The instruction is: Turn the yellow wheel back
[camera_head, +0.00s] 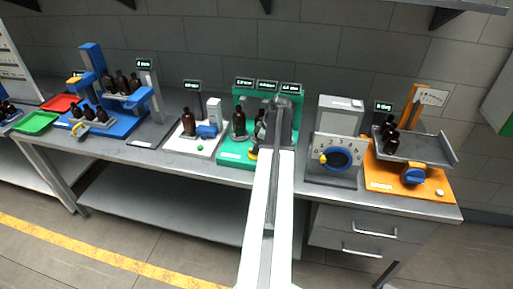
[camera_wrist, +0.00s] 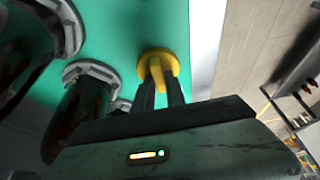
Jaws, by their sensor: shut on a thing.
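The yellow wheel (camera_wrist: 157,62) sits on the green station's surface in the wrist view, with a raised bar across its middle. My gripper (camera_wrist: 162,82) has its two dark fingers closed around that bar. In the head view a small part of the yellow wheel (camera_head: 253,154) shows beside my arm at the front of the green station (camera_head: 231,160). My arm hides the rest of the wheel and the fingers there. The wheel's turn angle cannot be read.
Dark bottles in grey holders (camera_wrist: 92,72) stand close left of my gripper. A white station (camera_head: 203,148) with a bottle is left of the green one. A grey dial box (camera_head: 340,115) and an orange station (camera_head: 430,184) stand to the right.

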